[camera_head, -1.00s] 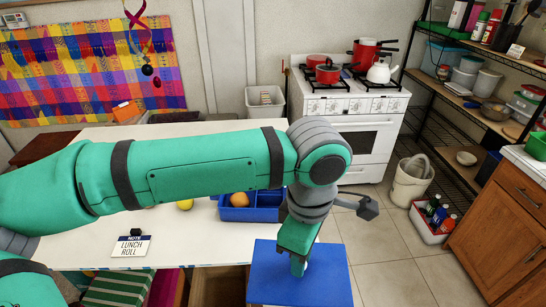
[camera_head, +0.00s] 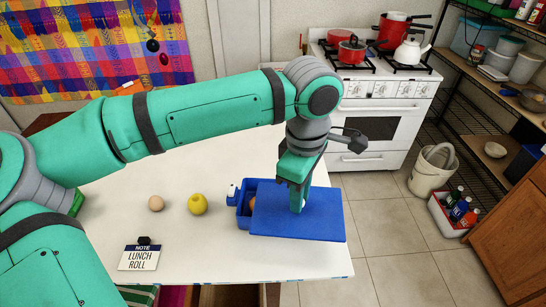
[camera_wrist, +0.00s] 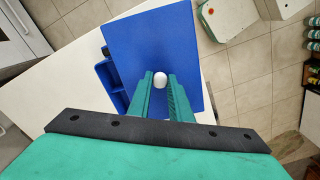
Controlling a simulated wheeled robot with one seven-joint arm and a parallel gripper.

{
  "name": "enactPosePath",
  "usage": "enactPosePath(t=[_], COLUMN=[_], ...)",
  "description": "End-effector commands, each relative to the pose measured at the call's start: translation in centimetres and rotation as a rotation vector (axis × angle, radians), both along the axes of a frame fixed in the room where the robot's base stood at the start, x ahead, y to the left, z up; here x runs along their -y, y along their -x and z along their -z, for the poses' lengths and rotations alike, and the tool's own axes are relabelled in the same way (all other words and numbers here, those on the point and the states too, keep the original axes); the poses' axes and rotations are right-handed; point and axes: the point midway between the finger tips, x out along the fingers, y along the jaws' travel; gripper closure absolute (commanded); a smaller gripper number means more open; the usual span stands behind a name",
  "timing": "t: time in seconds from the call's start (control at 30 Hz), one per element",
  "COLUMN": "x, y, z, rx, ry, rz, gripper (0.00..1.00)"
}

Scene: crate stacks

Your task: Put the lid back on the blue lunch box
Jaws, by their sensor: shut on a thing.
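The blue lid (camera_head: 320,214) is a flat panel with a white knob (camera_wrist: 160,78). My gripper (camera_head: 297,203) is shut on this knob, with a finger on each side of it in the wrist view (camera_wrist: 160,92). The blue lunch box (camera_head: 243,224) stands near the table's right edge, with its left part showing and a brownish round item (camera_head: 252,203) inside. The lid overlaps the box's right part and juts right past the table edge. The box also shows left of the lid in the wrist view (camera_wrist: 107,75). I cannot tell whether lid and box touch.
On the white table (camera_head: 190,250), a yellow fruit (camera_head: 198,204) and a pale round item (camera_head: 156,203) lie left of the box. A "LUNCH ROLL" note (camera_head: 140,257) stands at front left.

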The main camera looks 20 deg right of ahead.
Motion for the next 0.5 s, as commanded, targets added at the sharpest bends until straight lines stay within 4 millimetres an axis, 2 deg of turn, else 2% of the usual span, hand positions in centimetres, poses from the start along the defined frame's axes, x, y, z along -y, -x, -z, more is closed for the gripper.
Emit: enactPosePath(t=[0.03,0.1,0.2,0.33,0.5], x=[0.1,-0.2,-0.7,-1.3,-1.6], y=[-2.2,-4.8,-7.9,-10.3,-11.1], z=[-0.1,-0.2,-0.1,0.0,0.3], rx=[-0.002,-0.002,-0.005,-0.008,-0.010], ry=[0.006,0.003,-0.002,-0.011,-0.014], rz=[-0.014,-0.024,-0.036,-0.043,-0.045], gripper=[1.00,1.00,1.00,1.00,1.00])
